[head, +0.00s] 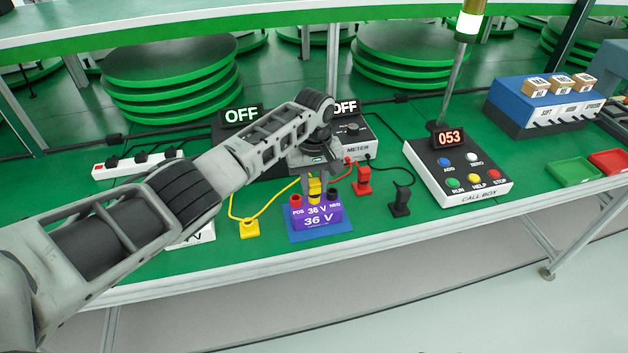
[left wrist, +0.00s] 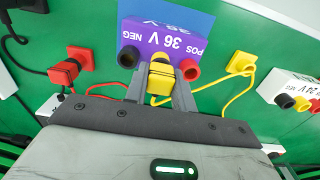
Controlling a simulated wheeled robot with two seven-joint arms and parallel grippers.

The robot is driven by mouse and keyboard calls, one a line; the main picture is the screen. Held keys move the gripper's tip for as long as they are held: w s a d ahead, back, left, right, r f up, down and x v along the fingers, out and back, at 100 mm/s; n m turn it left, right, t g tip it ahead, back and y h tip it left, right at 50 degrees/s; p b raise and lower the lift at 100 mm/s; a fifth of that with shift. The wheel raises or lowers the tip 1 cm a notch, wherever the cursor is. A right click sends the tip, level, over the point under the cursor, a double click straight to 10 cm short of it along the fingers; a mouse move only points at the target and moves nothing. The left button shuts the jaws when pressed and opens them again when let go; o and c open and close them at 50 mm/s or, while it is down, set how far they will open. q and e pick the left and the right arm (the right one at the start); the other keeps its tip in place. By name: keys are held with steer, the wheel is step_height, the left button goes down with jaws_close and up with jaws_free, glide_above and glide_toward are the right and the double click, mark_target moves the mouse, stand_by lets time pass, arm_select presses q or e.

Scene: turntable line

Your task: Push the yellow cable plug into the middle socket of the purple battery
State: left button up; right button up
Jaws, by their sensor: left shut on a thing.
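The purple battery (head: 318,218), labelled 36 V, stands on a blue base near the bench's front edge; it is upside down in the left wrist view (left wrist: 165,38). Its red socket (head: 296,199) is left and its black socket (head: 333,194) right in the head view. My left gripper (head: 315,190) points down over the middle of the battery. It is shut on the yellow cable plug (left wrist: 161,82), also in the head view (head: 315,187). The plug lines up with the middle socket, which it largely hides; I cannot tell how deep it sits. My right gripper is not in view.
A yellow holder (head: 249,228) stands left of the battery, with yellow cable beside it. A red plug (head: 362,182) and a black plug (head: 401,200) stand to the right. The meter (head: 356,150) is behind, and the call box (head: 458,172) is farther right.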

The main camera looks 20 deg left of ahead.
arm_select(q)
steer(key=o, duration=1)
steer(key=shift+c, duration=0.2)
steer(key=shift+r+p, duration=0.5)
steer(key=shift+r, duration=3.25)
